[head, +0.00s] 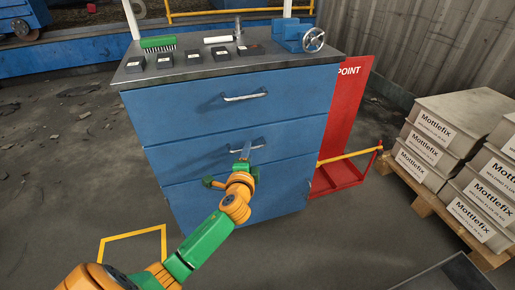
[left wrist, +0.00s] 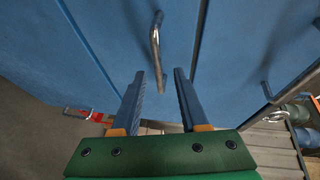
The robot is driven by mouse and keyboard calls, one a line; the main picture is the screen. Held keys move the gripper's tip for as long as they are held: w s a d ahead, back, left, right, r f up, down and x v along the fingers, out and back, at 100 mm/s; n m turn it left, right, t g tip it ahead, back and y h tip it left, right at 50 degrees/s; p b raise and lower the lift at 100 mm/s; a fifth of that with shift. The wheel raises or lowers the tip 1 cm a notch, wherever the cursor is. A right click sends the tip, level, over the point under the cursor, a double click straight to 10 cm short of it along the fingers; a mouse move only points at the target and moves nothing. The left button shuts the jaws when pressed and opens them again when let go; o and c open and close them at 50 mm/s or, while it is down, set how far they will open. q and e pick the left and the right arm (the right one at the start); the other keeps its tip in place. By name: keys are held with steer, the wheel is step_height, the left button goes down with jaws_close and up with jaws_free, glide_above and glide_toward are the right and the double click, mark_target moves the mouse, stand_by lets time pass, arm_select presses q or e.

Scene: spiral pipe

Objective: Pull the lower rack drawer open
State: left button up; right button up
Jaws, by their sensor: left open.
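The blue drawer rack stands ahead with its drawer fronts flush. In the head view, its top drawer (head: 190,108) and middle drawer (head: 185,157) have metal bar handles. The lower drawer (head: 285,197) is partly behind my left arm, and its handle is hidden. My left gripper (head: 244,154) is at the middle drawer's handle (head: 257,145). In the left wrist view, my left gripper (left wrist: 160,72) is open, with a metal handle (left wrist: 155,38) ahead of and partly between its fingertips. I cannot tell whether they touch. My right gripper is out of view.
The rack top holds a blue vise (head: 292,36), a green brush (head: 158,42) and several small dark blocks. A red stand (head: 345,110) with a yellow rail is at its right. Mottlefix boxes (head: 440,135) sit on a pallet further right. Floor in front is mostly clear.

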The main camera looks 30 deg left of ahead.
arm_select(q)
steer(key=x, duration=0.3)
steer(key=shift+w+a+f+b, duration=0.1)
steer(key=shift+w+f+b, duration=0.1)
steer(key=shift+b, duration=0.15)
steer(key=shift+s, duration=0.1)
jaws_close()
stand_by(0.9)
